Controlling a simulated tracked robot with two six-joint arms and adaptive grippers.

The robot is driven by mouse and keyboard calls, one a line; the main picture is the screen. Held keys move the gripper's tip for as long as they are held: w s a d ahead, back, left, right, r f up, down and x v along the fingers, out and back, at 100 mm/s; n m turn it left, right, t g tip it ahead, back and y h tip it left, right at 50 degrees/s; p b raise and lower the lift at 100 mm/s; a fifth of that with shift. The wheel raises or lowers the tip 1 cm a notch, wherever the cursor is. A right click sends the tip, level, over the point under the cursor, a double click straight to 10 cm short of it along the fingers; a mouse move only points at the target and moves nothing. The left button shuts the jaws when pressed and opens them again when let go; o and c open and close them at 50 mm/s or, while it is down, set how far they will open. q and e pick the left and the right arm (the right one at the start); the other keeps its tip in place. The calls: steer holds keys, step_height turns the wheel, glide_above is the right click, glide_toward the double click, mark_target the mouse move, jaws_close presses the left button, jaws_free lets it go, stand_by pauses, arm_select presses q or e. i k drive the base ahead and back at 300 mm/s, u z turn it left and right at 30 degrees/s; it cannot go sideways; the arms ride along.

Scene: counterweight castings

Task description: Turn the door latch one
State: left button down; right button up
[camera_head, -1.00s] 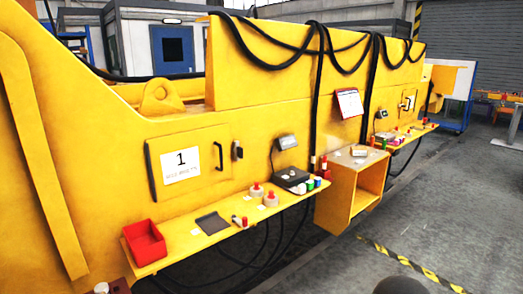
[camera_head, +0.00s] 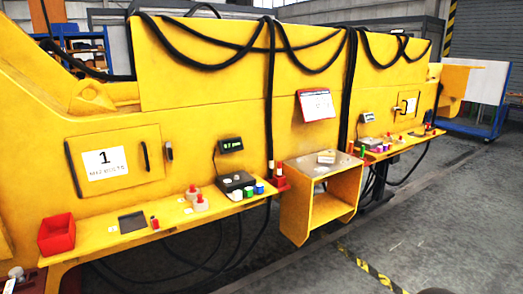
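Door one (camera_head: 125,160) is a yellow panel on the casting at left, with a white label reading "1". It looks shut. A dark upright handle (camera_head: 144,156) is on its right part. A dark vertical bar (camera_head: 73,168) runs along the door's left edge. Neither of my grippers shows in the head view.
A shelf (camera_head: 90,242) below the door carries a red bin (camera_head: 57,235), a dark pad (camera_head: 132,222), red-topped weights (camera_head: 200,203) and a scale (camera_head: 236,181). A yellow open box stand (camera_head: 326,207) juts out at centre. Grey floor (camera_head: 420,225) is free at right.

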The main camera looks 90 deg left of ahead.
mark_target(169, 152)
steer(key=z, duration=0.25)
steer(key=i, duration=0.75)
steer(key=u, duration=2.2)
steer(key=i, duration=0.3)
steer(key=u, duration=2.4)
steer(key=k, duration=0.4)
steer(key=u, duration=0.45)
steer(key=i, duration=1.45)
steer(key=z, duration=0.4)
